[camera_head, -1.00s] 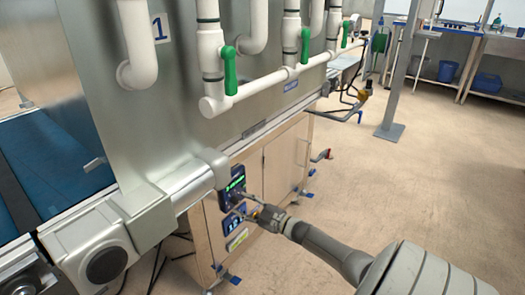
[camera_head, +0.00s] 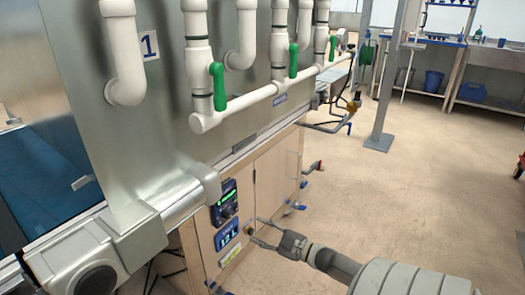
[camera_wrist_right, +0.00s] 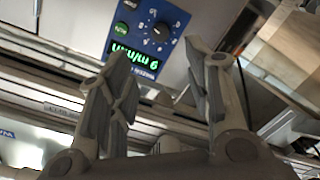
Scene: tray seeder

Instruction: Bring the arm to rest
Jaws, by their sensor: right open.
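My right gripper (camera_head: 256,229) is open and empty. It is in front of the wooden cabinet, to the right of and apart from the control panel (camera_head: 224,203), which has a green-lit display. In the right wrist view its two spread fingers (camera_wrist_right: 170,75) have nothing between them. Beyond them is the blue panel (camera_wrist_right: 180,62) with a black dial (camera_wrist_right: 157,36), a green button and a green readout. My right arm comes in from the lower right of the head view. My left gripper is not in view.
A second blue display (camera_head: 228,236) sits below the panel on the cabinet (camera_head: 270,185). White pipes with green valve handles (camera_head: 218,86) run above, along a metal machine. A grey post (camera_head: 393,90) stands at the back right. The floor (camera_head: 400,200) to the right is clear.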

